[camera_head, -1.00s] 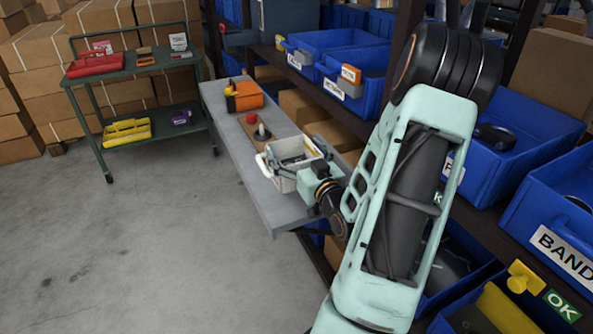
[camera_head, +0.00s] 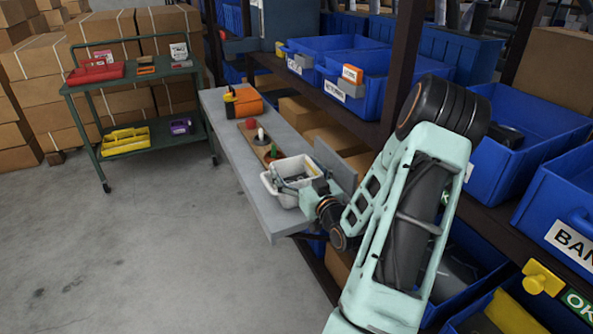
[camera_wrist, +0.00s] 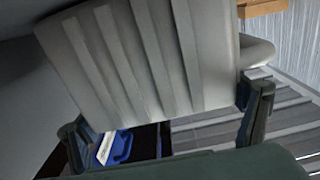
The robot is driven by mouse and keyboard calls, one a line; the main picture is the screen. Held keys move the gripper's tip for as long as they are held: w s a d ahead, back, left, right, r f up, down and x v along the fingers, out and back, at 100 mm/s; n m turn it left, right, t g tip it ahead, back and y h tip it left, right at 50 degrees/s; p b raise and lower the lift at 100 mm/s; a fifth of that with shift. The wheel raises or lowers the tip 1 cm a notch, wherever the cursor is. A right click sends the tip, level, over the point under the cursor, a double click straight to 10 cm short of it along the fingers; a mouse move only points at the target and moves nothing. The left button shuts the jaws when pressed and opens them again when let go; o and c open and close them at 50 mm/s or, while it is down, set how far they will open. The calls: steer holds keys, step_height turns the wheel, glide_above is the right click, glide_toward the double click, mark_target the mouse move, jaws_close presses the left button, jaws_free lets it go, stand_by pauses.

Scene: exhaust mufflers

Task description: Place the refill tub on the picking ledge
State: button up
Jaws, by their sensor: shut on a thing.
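The refill tub (camera_head: 267,184), a small off-white open bin with grey contents, is over the near half of the grey ledge (camera_head: 235,135). My gripper (camera_head: 308,187) is shut on its right side. In the wrist view the tub's ribbed pale wall (camera_wrist: 150,60) fills the upper middle, with my gripper's fingers (camera_wrist: 168,112) at either side of it. I cannot tell whether the tub's base touches the ledge. Its underside and the ledge beneath it are hidden.
A wooden board (camera_head: 258,140) with red, white and green knobs lies just behind the tub. An orange-and-black case (camera_head: 243,101) sits at the ledge's far end. Blue bins (camera_head: 348,92) line the rack on the right. A green cart (camera_head: 125,85) stands back left. The ledge's near end is bare.

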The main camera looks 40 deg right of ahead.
steer(key=shift+f, duration=0.2)
steer(key=o, duration=1.7)
steer(key=shift+r, duration=0.1)
steer(key=shift+c, duration=0.2)
steer(key=shift+r, duration=0.1)
